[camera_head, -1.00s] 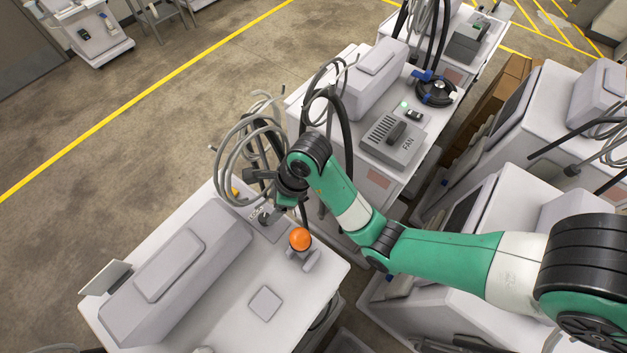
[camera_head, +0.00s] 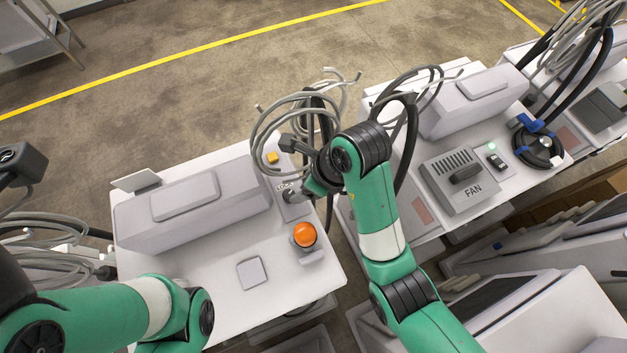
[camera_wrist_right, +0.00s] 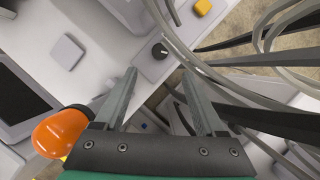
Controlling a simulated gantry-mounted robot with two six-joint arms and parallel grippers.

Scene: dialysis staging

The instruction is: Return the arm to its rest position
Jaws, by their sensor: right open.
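My right arm (camera_head: 378,215) reaches in from the lower right over the near white cart. Its gripper (camera_head: 302,189) is beside a grey panel with a small dark knob (camera_head: 290,196). In the right wrist view the two fingers (camera_wrist_right: 160,74) are apart with nothing held between them. The knob (camera_wrist_right: 160,51) shows just beyond the fingertips, apart from them as far as I can tell. My left arm (camera_head: 95,314) shows at the lower left, bent at a joint. Its gripper is outside the picture.
Grey looped hoses (camera_head: 300,108) hang close behind my right gripper; they also cross the wrist view (camera_wrist_right: 215,72). An orange ball-shaped knob (camera_head: 305,234) stands on the near cart (camera_head: 215,265). A cart with a FAN box (camera_head: 460,180) is right. Open floor (camera_head: 150,100) lies behind.

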